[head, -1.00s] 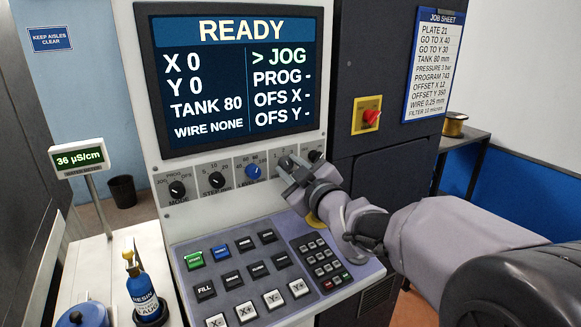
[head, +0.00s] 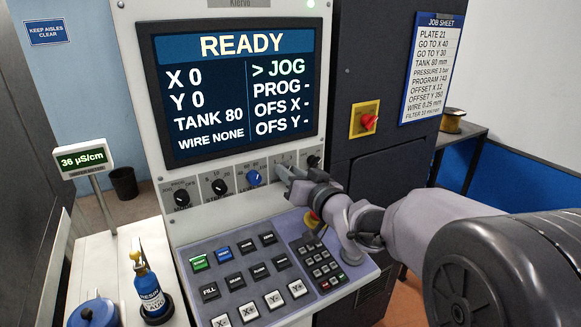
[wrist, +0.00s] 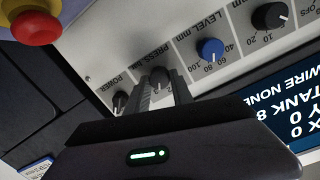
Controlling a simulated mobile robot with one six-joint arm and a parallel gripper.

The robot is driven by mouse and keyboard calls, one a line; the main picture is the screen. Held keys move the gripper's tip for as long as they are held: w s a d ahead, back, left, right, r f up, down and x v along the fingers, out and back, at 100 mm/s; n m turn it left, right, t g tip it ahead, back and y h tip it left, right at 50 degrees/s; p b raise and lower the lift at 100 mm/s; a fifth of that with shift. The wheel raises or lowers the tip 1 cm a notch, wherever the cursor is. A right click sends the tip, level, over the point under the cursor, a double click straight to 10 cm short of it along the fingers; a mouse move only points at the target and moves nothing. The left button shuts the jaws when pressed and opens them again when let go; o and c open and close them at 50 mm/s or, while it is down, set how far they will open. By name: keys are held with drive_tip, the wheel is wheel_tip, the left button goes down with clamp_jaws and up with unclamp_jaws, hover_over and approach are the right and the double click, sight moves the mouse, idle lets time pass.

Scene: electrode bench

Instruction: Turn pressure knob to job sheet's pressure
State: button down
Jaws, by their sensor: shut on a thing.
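My gripper (head: 284,173) is at the control panel's knob row, right of the blue level knob. In the wrist view its two fingers (wrist: 162,92) are shut around the dark pressure knob (wrist: 159,75), under the "PRESS. BAR" label. The fingers cover much of the knob, and I cannot read its pointer. In the head view the gripper hides that knob. The job sheet (head: 432,68) hangs on the dark cabinet at the right and reads "PRESSURE 3 bar".
The blue level knob (wrist: 211,50) and the power knob (wrist: 120,101) flank the pressure knob closely. A red stop button (head: 369,121) is on the cabinet; another red button (wrist: 36,27) is near the wrist. The screen (head: 238,90) shows READY and TANK 80.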

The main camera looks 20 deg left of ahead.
drive_tip(key=shift+m+p, duration=0.7)
drive_tip(key=shift+m, duration=0.7)
drive_tip(key=c, duration=1.1)
unclamp_jaws()
drive_tip(key=p+v, duration=0.2)
drive_tip(key=v, duration=1.5)
drive_tip(key=shift+d, duration=0.35)
drive_tip(key=shift+w, duration=0.15)
